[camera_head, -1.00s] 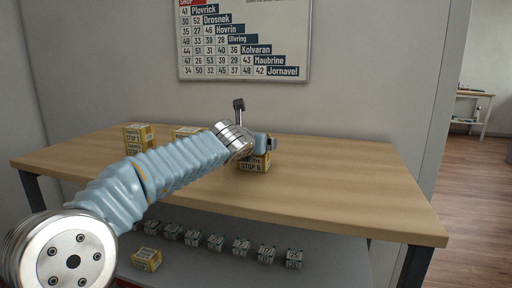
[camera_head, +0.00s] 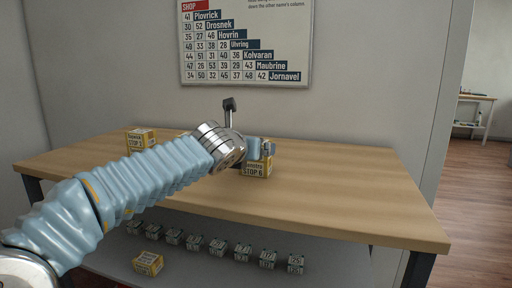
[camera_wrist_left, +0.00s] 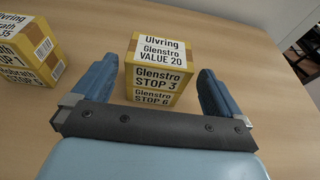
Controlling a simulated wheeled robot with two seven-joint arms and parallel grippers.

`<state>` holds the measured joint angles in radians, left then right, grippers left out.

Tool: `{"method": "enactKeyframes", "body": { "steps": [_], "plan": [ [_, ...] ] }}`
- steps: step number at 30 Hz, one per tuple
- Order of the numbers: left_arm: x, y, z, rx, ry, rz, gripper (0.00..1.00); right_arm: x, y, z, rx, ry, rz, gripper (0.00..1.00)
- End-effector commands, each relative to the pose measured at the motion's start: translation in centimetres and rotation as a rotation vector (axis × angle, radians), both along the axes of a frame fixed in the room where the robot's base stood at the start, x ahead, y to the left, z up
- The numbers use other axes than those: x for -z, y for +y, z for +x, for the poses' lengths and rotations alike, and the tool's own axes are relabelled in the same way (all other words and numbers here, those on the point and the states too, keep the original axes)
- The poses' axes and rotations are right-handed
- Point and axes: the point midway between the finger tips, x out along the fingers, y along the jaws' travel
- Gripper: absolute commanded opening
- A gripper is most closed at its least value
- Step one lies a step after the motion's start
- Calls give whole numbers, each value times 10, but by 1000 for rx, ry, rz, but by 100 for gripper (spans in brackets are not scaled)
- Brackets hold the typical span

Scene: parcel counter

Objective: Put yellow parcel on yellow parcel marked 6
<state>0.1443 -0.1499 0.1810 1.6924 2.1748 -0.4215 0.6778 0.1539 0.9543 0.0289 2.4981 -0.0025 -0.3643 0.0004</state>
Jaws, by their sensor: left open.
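In the left wrist view a yellow parcel labelled Glenstro STOP 3 (camera_wrist_left: 160,77), with VALUE 20 on top, sits on the yellow parcel marked STOP 6 (camera_wrist_left: 153,97). The lower parcel also shows on the counter in the head view (camera_head: 256,169). My left gripper (camera_wrist_left: 160,88) is open, with one blue finger on each side of the stack and a visible gap on at least the left. In the head view my left gripper (camera_head: 262,148) hides most of the upper parcel. My right gripper is in neither view.
Another yellow stack, with STOP 1 on its upper parcel (camera_wrist_left: 30,48), stands to the left on the wooden counter (camera_head: 345,185). The counter's right part is clear. Below, a shelf holds a yellow parcel (camera_head: 148,263) and a row of several white parcels (camera_head: 243,252).

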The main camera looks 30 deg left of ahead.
Motion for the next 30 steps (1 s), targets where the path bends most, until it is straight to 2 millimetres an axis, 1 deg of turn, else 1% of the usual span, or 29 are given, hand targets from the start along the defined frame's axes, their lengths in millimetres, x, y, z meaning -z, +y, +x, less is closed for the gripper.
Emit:
{"method": "enactKeyframes", "body": {
  "steps": [1,3,6,9,13,30],
  "plan": [
    [-5,-2,-11,0,-3,0,100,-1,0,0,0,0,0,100],
    [-8,-5,-23,-1,-1,-2,100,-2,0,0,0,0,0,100],
    [-12,-9,-36,0,-1,0,100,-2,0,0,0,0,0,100],
    [-14,-10,-43,0,0,0,100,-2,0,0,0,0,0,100],
    [-14,-11,-46,0,2,0,100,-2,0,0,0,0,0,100],
    [-14,-11,-46,-1,1,-1,100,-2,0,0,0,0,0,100]
  ]
}}
